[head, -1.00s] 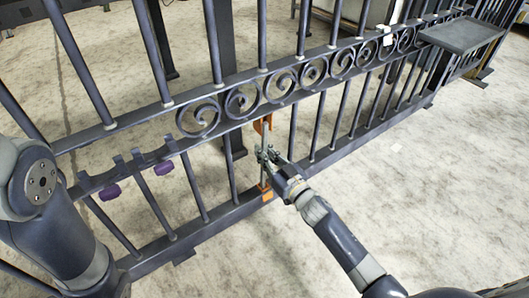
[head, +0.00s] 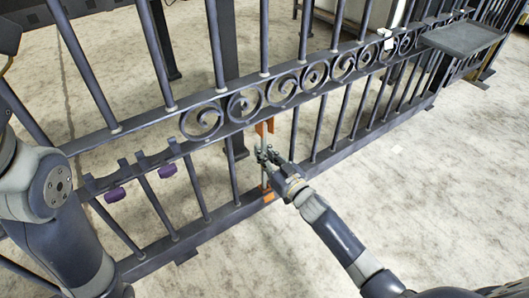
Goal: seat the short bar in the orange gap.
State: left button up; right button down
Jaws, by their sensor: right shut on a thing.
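The orange gap (head: 264,128) lies in the lower part of the gate, with one orange piece under the scroll rail and one orange piece (head: 268,196) on the bottom rail. The short bar (head: 264,180) stands about upright between these orange pieces. My right gripper (head: 264,157) is shut on it near mid-height. I cannot tell whether the bar's ends sit fully in the orange pieces. My left arm comes in at the left edge; its gripper is not visible.
The scroll gate (head: 245,104) crosses the view with several dark upright bars. A dark tray (head: 463,38) juts out at the upper right.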

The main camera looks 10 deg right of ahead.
jog(key=shift+f, duration=0.25)
jog(key=c, duration=1.6)
grip_release()
jog(key=shift+r, duration=0.1)
jog(key=v, duration=1.2)
jog(key=shift+r, duration=0.1)
